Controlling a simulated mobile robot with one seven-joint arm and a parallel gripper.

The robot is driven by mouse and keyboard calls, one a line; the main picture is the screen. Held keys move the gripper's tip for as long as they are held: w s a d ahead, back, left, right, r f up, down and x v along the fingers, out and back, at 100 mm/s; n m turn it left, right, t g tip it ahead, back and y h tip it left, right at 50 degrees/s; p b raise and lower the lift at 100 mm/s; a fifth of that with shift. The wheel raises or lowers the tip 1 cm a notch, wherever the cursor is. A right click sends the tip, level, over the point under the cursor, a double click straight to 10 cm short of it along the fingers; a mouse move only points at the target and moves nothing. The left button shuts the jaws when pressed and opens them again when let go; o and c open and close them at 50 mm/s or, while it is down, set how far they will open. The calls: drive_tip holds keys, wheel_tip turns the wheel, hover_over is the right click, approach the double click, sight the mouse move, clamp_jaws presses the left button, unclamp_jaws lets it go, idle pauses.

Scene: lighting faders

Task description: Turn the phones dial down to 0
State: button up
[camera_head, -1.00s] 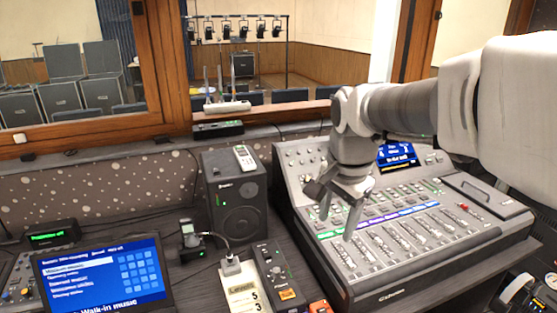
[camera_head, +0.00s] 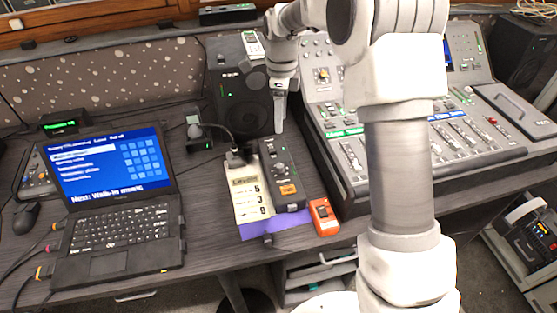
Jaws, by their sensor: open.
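My gripper (camera_head: 280,128) points down at the far end of a small dark control box (camera_head: 296,203), in front of the speaker. Its fingers are seen nearly edge-on, and it is open with nothing between them. The box has a small green light, a round dark knob (camera_head: 281,168) and an orange label (camera_head: 288,189). I cannot read which control is the phones dial or where it points. The fingertips look apart from the knob, beyond it in the picture. A card (camera_head: 247,186) headed "Levels", with the numbers 5, 3 and 9, lies left of the box.
The mixing desk (camera_head: 350,172) is to the right, partly behind my arm. A speaker (camera_head: 226,112) stands behind the box. An orange device (camera_head: 323,216) sits at the front right of the box. A laptop (camera_head: 110,225) is at left.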

sight(280, 165)
drive_tip(key=f, duration=0.5)
drive_tip(key=f+b, duration=0.1)
drive_tip(key=f, duration=0.5)
drive_tip(key=s+f, duration=0.1)
drive_tip(key=f, duration=0.4)
drive_tip(key=shift+a+f, duration=0.1)
drive_tip(key=shift+f, duration=0.1)
drive_tip(key=shift+c, duration=0.4)
clamp_jaws()
